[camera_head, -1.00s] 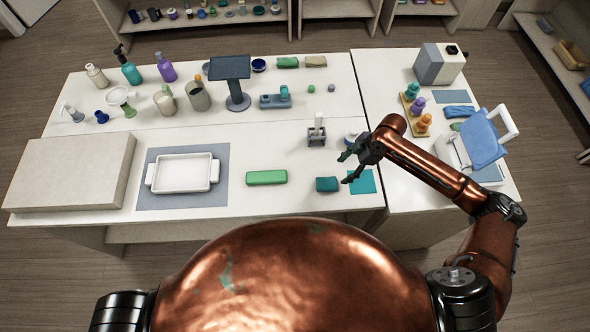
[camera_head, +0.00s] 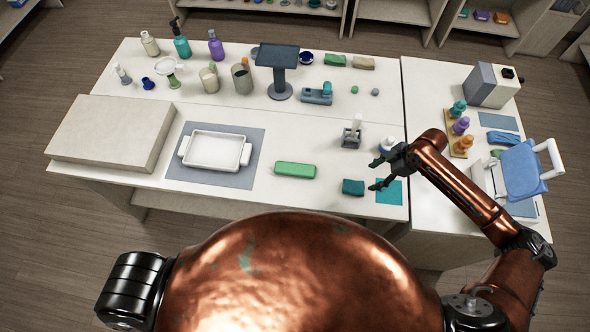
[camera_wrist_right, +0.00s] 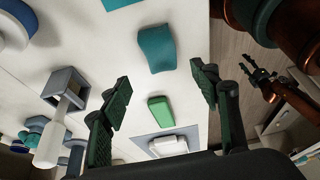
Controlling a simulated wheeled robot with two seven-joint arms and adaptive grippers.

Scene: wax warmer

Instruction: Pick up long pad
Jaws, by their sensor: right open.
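A long green pad (camera_head: 295,170) lies flat on the front of the table, right of the tray mat; it also shows in the right wrist view (camera_wrist_right: 160,110). A shorter teal block (camera_head: 353,187) lies to its right and shows larger in the right wrist view (camera_wrist_right: 156,49). My right gripper (camera_head: 377,174) is open and empty near the teal block, to the right of the green pad. Its two spread fingers show in the right wrist view (camera_wrist_right: 158,95), with the green pad seen between them. My left gripper (camera_wrist_right: 258,75) appears small in that view, fingers apart and empty.
A white tray (camera_head: 246,155) sits on a grey-blue mat (camera_head: 188,174) left of the pad. A flat teal square (camera_head: 389,198) lies by the right gripper. A grey holder with a white-handled tool (camera_head: 352,138) stands behind. The table around the green pad is clear.

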